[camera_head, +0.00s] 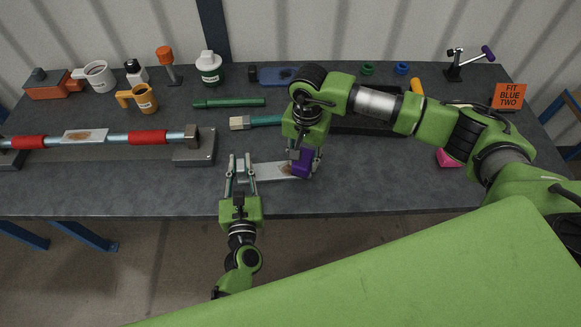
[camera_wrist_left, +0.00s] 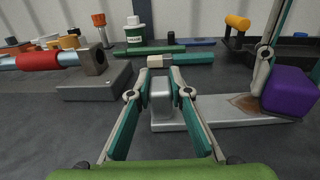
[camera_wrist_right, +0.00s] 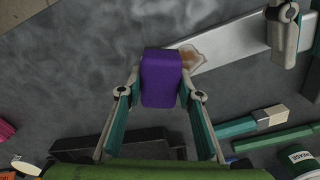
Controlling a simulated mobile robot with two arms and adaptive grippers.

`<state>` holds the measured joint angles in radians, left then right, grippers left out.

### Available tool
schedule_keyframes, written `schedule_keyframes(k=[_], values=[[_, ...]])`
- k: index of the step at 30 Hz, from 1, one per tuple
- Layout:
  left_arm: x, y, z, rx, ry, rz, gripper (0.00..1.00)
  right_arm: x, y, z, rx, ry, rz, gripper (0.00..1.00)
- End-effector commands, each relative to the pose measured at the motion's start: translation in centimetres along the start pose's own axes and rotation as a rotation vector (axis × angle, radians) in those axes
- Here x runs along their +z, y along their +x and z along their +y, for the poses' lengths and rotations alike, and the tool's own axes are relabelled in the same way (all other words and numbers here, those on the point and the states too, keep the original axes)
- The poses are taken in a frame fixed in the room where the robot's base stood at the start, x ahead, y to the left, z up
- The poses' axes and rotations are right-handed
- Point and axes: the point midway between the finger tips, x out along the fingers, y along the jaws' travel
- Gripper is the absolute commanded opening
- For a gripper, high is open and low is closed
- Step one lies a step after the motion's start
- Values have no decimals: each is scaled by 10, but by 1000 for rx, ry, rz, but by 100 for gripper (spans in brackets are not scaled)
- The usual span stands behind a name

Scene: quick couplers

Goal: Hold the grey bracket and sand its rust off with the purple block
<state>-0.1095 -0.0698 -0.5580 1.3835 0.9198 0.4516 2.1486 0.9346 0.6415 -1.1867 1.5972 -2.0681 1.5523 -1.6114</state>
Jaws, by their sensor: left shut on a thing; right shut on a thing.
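The grey bracket (camera_head: 265,171) lies flat near the table's front edge, with a brown rust patch at its right end; it also shows in the left wrist view (camera_wrist_left: 215,113). My left gripper (camera_head: 241,172) is shut on the bracket's upright part (camera_wrist_left: 162,98) at its left end. My right gripper (camera_head: 304,160) is shut on the purple block (camera_head: 301,168) at the bracket's right end. In the right wrist view the purple block (camera_wrist_right: 160,78) is beside the rust patch (camera_wrist_right: 190,57) and covers part of the plate's end. I cannot tell whether block and plate touch.
A pipe with red sleeves (camera_head: 147,137) rests on metal stands (camera_head: 195,146) at the left. A pink block (camera_head: 447,158) is at the right. The table front between is clear.

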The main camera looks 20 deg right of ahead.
Motion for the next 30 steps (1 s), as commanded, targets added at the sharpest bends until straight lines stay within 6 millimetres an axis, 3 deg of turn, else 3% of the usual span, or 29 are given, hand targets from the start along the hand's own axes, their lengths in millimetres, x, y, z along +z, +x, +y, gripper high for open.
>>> schedule_keyframes(k=[21,30], values=[[1,0,1,2,-1,-3,0,0,0,2,4,1,-1,10],[1,0,0,2,-1,-3,0,10,-1,-19,3,-1,-1,10]])
